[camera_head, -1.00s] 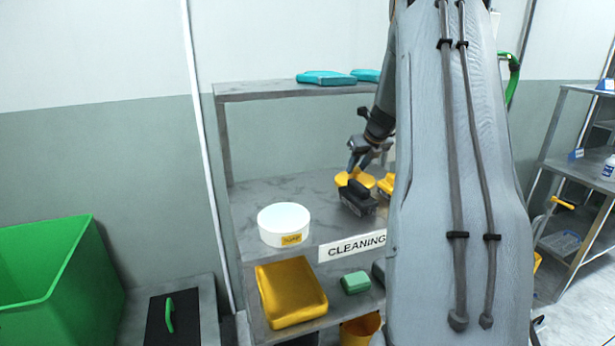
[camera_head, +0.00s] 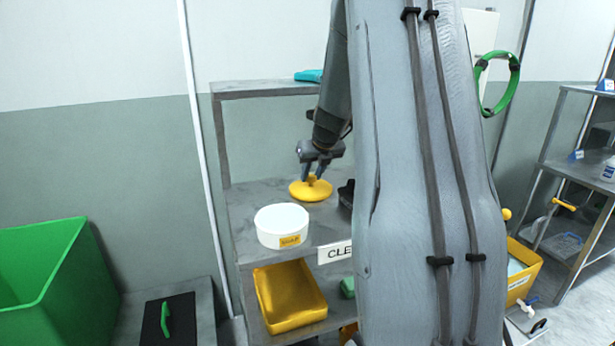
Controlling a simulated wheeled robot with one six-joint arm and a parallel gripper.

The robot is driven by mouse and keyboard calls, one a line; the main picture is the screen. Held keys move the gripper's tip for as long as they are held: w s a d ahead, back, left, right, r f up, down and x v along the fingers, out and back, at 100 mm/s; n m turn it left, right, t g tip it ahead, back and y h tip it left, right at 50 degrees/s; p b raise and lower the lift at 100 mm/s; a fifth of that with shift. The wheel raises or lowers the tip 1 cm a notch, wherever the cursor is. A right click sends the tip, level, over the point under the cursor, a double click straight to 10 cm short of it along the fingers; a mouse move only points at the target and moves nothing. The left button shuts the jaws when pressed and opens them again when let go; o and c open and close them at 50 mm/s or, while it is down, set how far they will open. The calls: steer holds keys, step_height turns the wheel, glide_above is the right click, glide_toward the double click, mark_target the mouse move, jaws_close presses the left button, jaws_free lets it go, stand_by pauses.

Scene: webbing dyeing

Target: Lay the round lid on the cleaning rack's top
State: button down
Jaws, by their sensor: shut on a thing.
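The round lid (camera_head: 311,192) is a yellow disc with a small knob on top. My gripper (camera_head: 315,176) points down and is shut on the knob. The lid looks level, over the top of the cleaning rack (camera_head: 240,222), behind and right of a white round tub (camera_head: 282,227). I cannot tell whether its underside touches the grey surface or hangs just above it. My arm hides the right part of the rack and most of its "CLE..." label.
A dark object (camera_head: 346,197) sits close to the lid's right. A raised shelf (camera_head: 262,88) with a teal item spans above the rack top. A yellow tray (camera_head: 288,297) lies on the level below. A green bin (camera_head: 45,262) stands at left.

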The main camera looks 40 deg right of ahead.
mark_target(317, 191)
steer(key=shift+s+d, duration=0.2)
steer(key=shift+d, duration=0.2)
steer(key=c, duration=1.4)
jaws_free()
steer(key=shift+f, duration=0.1)
steer(key=shift+o, duration=0.2)
steer(key=shift+r, duration=0.3)
steer(key=v, duration=0.4)
steer(key=s+a+b, duration=0.3)
steer(key=s, duration=0.9)
steer(key=shift+a+r+b, duration=0.15)
steer(key=shift+a+b, duration=0.05)
steer(key=shift+b, duration=0.15)
